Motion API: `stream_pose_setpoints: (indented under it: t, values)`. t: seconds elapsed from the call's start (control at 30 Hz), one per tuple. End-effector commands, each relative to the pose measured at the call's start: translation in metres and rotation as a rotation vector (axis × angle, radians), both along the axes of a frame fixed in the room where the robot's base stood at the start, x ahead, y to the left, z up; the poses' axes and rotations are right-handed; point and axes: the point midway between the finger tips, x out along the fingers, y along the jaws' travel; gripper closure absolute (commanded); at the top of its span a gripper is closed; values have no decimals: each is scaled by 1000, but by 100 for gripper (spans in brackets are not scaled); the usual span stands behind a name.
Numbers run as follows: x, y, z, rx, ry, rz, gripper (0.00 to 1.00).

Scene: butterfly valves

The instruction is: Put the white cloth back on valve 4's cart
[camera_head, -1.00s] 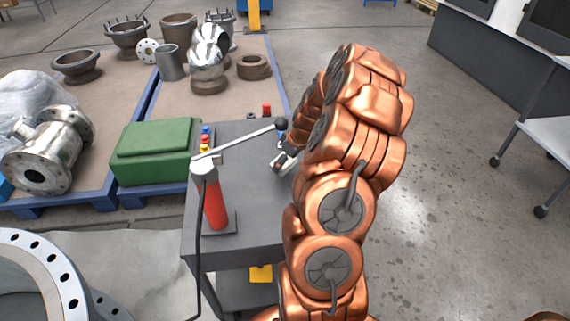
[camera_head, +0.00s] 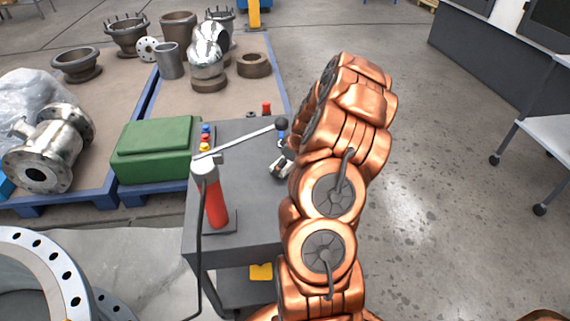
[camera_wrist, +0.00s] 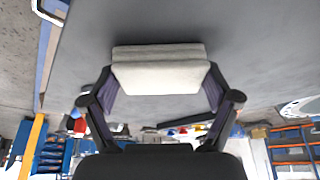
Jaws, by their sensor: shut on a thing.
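My gripper (camera_wrist: 160,90) is shut on the folded white cloth (camera_wrist: 160,70) in the wrist view, with one finger at each side of it. The grey cart top (camera_wrist: 240,45) lies right behind the cloth. I cannot tell whether the cloth touches it. In the head view, my arm reaches over the right edge of the grey cart (camera_head: 257,215). My gripper (camera_head: 282,165) is small and partly hidden there, low over the cart top. I cannot make out the cloth clearly in that view. No valve number is legible.
A red hand pump (camera_head: 216,205) with a long lever stands on the cart's left part. Small coloured bottles (camera_head: 206,137) and a red item (camera_head: 266,108) stand farther back. A green box (camera_head: 155,150) is left of the cart. Open floor (camera_head: 440,200) lies to the right.

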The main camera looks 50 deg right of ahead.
Motion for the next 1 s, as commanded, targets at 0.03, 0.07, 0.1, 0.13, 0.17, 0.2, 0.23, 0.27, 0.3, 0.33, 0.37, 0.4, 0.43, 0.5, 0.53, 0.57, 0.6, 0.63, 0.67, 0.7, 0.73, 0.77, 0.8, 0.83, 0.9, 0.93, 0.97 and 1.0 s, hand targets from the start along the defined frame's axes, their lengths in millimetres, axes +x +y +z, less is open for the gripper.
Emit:
stream_pose_setpoints:
  t: [0.03,0.07,0.1,0.13,0.17,0.2,0.23,0.27,0.3,0.33,0.37,0.4,0.43,0.5,0.53,0.57,0.6,0.63,0.67,0.7,0.73,0.77,0.8,0.83,0.9,0.93,0.97,1.0]
  values:
    - [0,0,-3,0,0,0,45]
    - [0,0,-4,0,0,0,45]
    - [0,0,-3,0,0,0,10]
    - [0,0,-2,0,0,0,7]
    - [0,0,-2,0,0,0,4]
    - [0,0,-2,0,0,0,0]
    - [0,0,-2,0,0,0,0]
    - [0,0,-2,0,0,0,0]
    - [0,0,-2,0,0,0,0]
    - [0,0,-2,0,0,0,0]
    - [0,0,-2,0,0,0,0]
    - [0,0,-2,0,0,0,0]
    - [0,0,-2,0,0,0,0]
    - [0,0,-2,0,0,0,0]
    - [0,0,-2,0,0,0,0]
    - [0,0,-2,0,0,0,0]
    - [0,0,-1,0,0,0,0]
    - [0,0,0,0,0,0,0]
    - [0,0,1,0,0,0,0]
    - [0,0,2,0,0,0,0]
    - [0,0,3,-1,-1,0,0]
    - [-1,-1,4,-1,-1,0,0]
    - [-2,-1,7,-1,-1,0,0]
    - [-3,-1,10,-1,-2,-2,0]
    - [-6,-2,16,-1,-2,-2,0]
    - [-7,-2,19,-1,-2,-2,0]
    - [-9,-2,23,-1,-2,-2,0]
    - [-11,-2,28,-2,-2,-2,0]
